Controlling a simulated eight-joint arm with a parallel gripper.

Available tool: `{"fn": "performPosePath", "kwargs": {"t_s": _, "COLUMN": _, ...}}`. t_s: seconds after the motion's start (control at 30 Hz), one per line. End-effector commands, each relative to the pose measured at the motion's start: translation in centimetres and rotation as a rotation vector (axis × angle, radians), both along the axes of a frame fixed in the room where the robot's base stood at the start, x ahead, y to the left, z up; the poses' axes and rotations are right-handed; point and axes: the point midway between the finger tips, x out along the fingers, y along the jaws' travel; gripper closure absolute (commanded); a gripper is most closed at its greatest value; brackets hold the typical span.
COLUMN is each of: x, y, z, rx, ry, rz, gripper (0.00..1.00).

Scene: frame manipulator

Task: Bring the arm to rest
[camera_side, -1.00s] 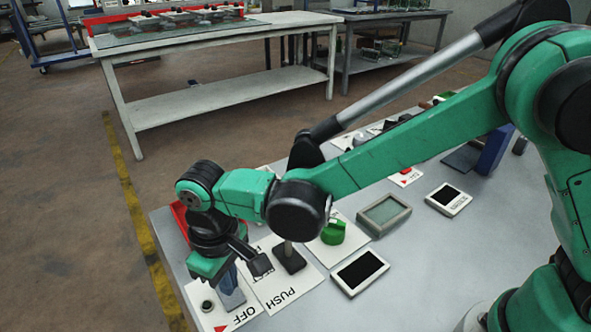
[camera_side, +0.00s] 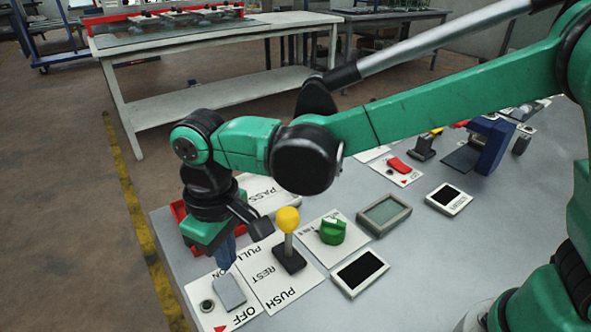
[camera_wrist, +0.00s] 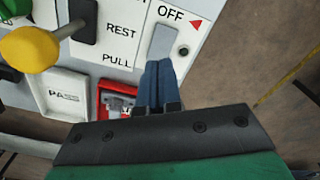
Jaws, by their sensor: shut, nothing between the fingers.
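My green arm reaches over the table from the right in the side view. My gripper (camera_side: 222,252) points down near the table's left end, just above and behind the ON/OFF plate with its grey rocker switch (camera_side: 229,291). In the wrist view the two blue fingers (camera_wrist: 157,85) are together with nothing between them, and their tips appear at the lower end of the grey rocker (camera_wrist: 163,42). Whether they touch it I cannot tell.
A yellow-knobbed lever (camera_side: 288,220) stands on the PUSH/REST/PULL plate right of my gripper. A red tray (camera_side: 179,212) is behind my gripper.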

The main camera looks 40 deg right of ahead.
Motion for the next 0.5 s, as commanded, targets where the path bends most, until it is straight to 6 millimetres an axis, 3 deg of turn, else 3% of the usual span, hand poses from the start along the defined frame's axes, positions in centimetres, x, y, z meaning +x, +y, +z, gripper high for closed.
{"fn": "performPosePath", "kwargs": {"t_s": 0.27, "x": 0.8, "y": -8.5, "z": 4.2, "rx": 0.093, "ry": -0.162, "rz": -0.167, "gripper": 1.0}}
{"fn": "performPosePath", "kwargs": {"t_s": 0.5, "x": -1.2, "y": -16.8, "z": 6.0, "rx": 0.149, "ry": -0.368, "rz": -0.34, "gripper": 1.0}}
